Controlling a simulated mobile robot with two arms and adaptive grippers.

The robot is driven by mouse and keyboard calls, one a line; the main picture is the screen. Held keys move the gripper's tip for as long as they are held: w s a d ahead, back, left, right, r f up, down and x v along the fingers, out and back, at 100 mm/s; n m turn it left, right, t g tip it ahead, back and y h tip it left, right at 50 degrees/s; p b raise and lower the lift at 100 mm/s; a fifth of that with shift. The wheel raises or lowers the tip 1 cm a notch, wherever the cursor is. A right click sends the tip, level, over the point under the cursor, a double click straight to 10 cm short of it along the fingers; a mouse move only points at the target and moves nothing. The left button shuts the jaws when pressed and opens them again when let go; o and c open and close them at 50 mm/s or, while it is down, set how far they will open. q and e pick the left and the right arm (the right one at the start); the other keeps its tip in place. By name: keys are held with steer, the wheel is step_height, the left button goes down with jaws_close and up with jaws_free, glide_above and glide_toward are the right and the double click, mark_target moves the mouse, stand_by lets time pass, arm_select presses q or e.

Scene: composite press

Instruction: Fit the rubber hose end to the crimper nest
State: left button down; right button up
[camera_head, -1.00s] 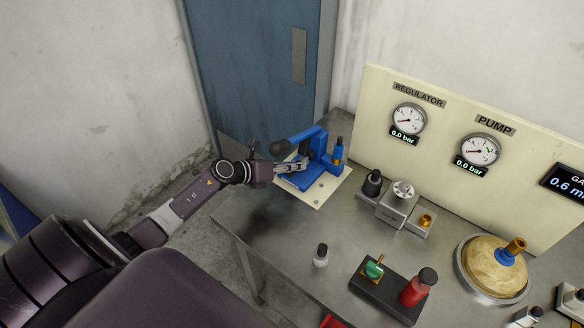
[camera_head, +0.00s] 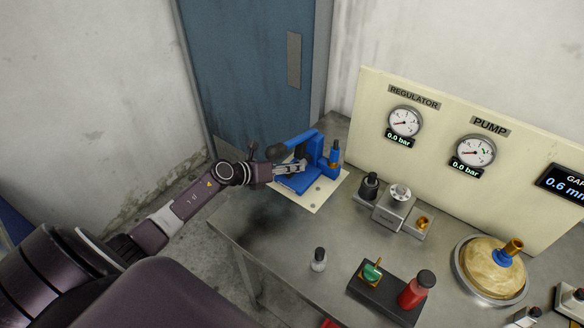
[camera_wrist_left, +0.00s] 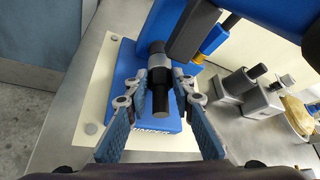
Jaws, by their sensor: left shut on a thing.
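The blue crimper (camera_head: 312,160) stands on a pale plate at the table's far left corner. It also fills the upper middle of the left wrist view (camera_wrist_left: 122,82). My left gripper (camera_head: 301,166) is at the crimper, over its blue base. In the left wrist view its fingers (camera_wrist_left: 162,80) are shut on the black rubber hose end (camera_wrist_left: 163,103), one on each side. The hose end has a grey collar at the crimper, under a dark block (camera_wrist_left: 190,32). The nest is largely hidden; I cannot tell how deep the hose sits. My right gripper is not in view.
A grey fixture (camera_head: 393,208) stands right of the crimper. A small bottle (camera_head: 319,259), a black tray (camera_head: 372,300) with a red bottle, and a round dish (camera_head: 463,283) are nearer. The gauge panel (camera_head: 450,140) bounds the back. The table's left front is clear.

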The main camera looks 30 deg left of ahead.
arm_select(q)
steer(key=shift+w, duration=0.15)
steer(key=c, duration=1.6)
jaws_free()
steer(key=v, duration=1.2)
